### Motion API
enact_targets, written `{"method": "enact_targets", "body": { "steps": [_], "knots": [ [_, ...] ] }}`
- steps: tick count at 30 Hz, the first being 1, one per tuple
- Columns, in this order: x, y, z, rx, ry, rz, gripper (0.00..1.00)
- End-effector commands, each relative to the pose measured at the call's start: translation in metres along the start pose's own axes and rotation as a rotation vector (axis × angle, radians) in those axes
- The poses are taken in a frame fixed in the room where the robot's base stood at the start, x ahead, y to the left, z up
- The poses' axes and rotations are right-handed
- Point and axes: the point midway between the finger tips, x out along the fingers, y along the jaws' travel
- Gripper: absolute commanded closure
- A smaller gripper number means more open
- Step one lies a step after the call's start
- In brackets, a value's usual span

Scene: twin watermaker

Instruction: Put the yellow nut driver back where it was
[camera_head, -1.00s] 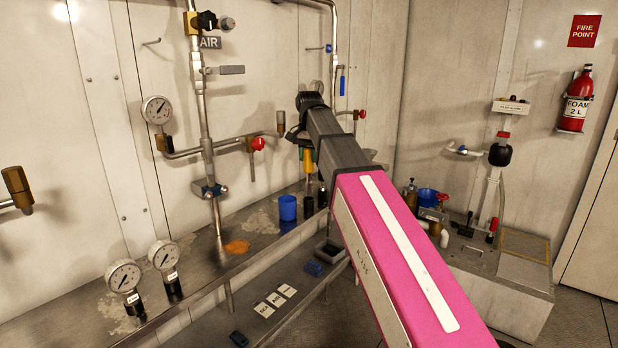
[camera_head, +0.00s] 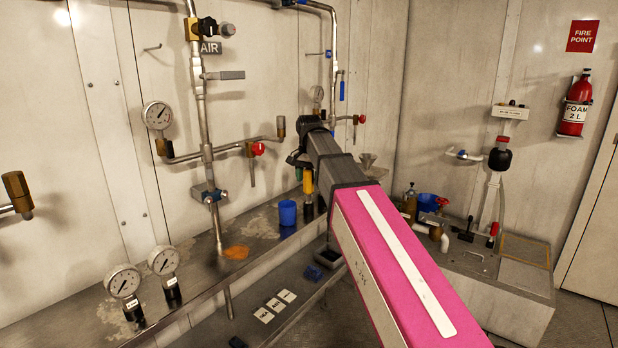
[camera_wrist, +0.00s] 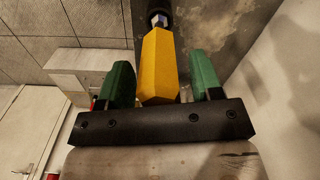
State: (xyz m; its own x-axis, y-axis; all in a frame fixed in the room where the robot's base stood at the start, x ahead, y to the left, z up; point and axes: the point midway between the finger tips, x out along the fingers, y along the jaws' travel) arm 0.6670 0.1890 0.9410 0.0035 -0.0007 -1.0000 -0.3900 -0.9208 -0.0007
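The yellow nut driver (camera_head: 308,181) stands upright on the steel bench, its lower end at a small black holder (camera_head: 308,211). In the wrist view its yellow six-sided handle (camera_wrist: 158,68) lies between my two green fingers, with a narrow gap showing on each side. My gripper (camera_wrist: 162,84) is open around the handle. In the head view my gripper (camera_head: 300,172) is partly hidden behind my arm. The shaft runs into a dark round opening at the top of the wrist view.
A blue cup (camera_head: 287,212) stands just left of the holder. An orange patch (camera_head: 236,250) lies on the bench. Pressure gauges (camera_head: 123,283) stand at the front left. White labels (camera_head: 275,305) lie on the lower shelf.

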Motion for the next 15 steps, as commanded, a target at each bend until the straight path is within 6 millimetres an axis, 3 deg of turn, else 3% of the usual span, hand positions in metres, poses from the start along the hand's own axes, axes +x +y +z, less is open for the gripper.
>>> {"method": "enact_targets", "body": {
  "steps": [8, 15],
  "knots": [
    [-0.002, 0.000, 0.000, 0.000, 0.000, 0.000, 0.41],
    [-0.028, -0.001, -0.001, 0.000, 0.002, -0.001, 0.41]
  ]
}}
